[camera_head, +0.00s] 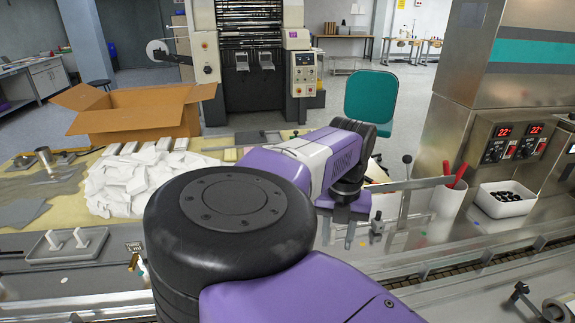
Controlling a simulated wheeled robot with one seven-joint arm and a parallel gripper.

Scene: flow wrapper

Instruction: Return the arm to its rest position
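My purple and white arm fills the lower middle of the head view. Its large black joint is nearest to me, and the forearm reaches away to a dark wrist joint. The end of the arm, with my gripper (340,232), points down over the metal worktop of the wrapping machine (415,239), right of the picture's middle. Small grey parts under the wrist blend with the machine's brackets, so the finger opening is unclear. I see no held object there.
An open cardboard box (130,118) and a heap of white packets (130,180) lie to the left. A white bin with red handles (447,201) and a tray of black parts (504,206) stand right. A teal chair (371,97) is behind the wrist.

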